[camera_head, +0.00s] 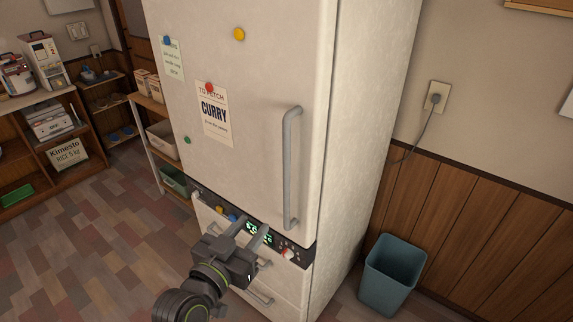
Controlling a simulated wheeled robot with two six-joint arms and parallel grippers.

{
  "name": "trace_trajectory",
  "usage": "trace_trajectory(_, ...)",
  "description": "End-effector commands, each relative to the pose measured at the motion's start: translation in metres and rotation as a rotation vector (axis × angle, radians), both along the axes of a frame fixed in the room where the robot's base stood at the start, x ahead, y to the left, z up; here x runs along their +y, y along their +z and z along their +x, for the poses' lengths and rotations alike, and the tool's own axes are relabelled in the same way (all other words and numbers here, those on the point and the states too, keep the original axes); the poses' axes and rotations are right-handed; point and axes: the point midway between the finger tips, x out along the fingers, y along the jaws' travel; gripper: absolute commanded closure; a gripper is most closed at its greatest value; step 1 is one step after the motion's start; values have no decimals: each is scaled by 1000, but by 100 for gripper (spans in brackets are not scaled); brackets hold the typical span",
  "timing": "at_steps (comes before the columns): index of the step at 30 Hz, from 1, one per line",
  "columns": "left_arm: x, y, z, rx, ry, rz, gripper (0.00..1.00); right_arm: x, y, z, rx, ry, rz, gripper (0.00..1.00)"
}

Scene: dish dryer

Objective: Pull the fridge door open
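The fridge (355,130) is a tall cream-white cabinet in the middle of the head view. Its large upper door (255,130) looks shut. A long grey vertical handle (291,168) runs along the door's right side. My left gripper (250,230) is in front of the dark control strip, below and to the left of the handle's lower end. Its two fingers are spread apart with nothing visible between them. It is apart from the handle in the picture. My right gripper is not in view.
A control strip (289,243) with green digits and drawers lies below the door. Paper notes (214,114) and magnets are on the door. A blue-grey bin (390,274) stands right of the fridge. Shelves (40,150) stand at the left. Tiled floor (90,250) is clear in front.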

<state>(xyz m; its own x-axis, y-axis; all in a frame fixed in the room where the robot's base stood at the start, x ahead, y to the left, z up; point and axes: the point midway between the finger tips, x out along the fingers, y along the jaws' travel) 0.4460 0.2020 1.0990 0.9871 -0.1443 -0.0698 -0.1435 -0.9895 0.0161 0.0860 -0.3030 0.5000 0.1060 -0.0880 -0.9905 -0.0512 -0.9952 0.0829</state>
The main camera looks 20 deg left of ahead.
Motion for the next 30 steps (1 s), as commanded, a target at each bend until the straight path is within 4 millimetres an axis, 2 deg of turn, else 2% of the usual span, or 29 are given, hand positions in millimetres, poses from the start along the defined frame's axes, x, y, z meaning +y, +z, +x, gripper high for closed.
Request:
trace_trajectory(1,-1,18,-5,-30,-2,0,65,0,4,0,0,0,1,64)
trace_trajectory(4,-2,35,-11,-61,-7,4,65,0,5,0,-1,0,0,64)
trace_trajectory(8,-3,40,-10,-76,-10,6,65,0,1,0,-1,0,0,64)
trace_trajectory(14,-5,37,6,-78,-12,8,65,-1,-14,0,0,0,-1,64)
trace_trajectory(17,-6,37,16,-77,-9,7,65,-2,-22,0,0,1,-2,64)
trace_trajectory(19,-8,43,29,-73,-9,6,65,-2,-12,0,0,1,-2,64)
trace_trajectory(30,-18,42,95,-71,-7,6,65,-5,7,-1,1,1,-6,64)
